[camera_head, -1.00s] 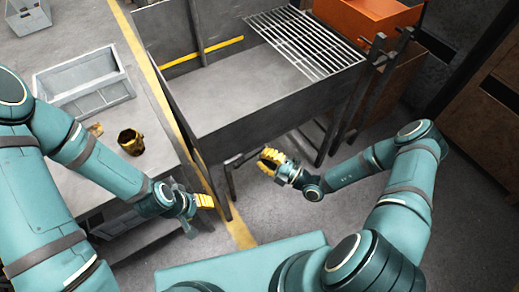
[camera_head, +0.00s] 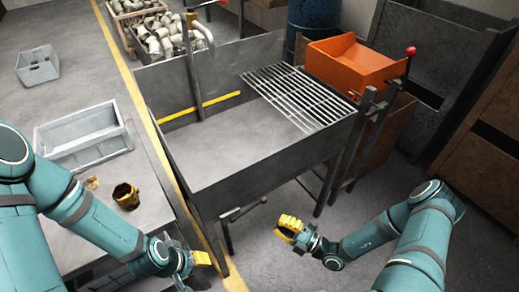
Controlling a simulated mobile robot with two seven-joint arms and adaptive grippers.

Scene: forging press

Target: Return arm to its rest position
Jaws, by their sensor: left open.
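My left arm comes in from the left over the near end of the grey workbench (camera_head: 70,240). Its gripper (camera_head: 200,260), with yellow fingertips, is open with nothing seen in it, near the yellow floor line. My right arm comes in from the right. Its gripper (camera_head: 287,228) hangs over bare floor in front of the metal sink-like station (camera_head: 230,180), its yellow fingers pointing left and up. Nothing shows between them, and their gap is too small to judge. Both grippers are apart from the station.
The station has a grate (camera_head: 300,95). An orange bin (camera_head: 355,62), a blue barrel (camera_head: 312,20) and a crate of pale parts (camera_head: 155,35) are behind.

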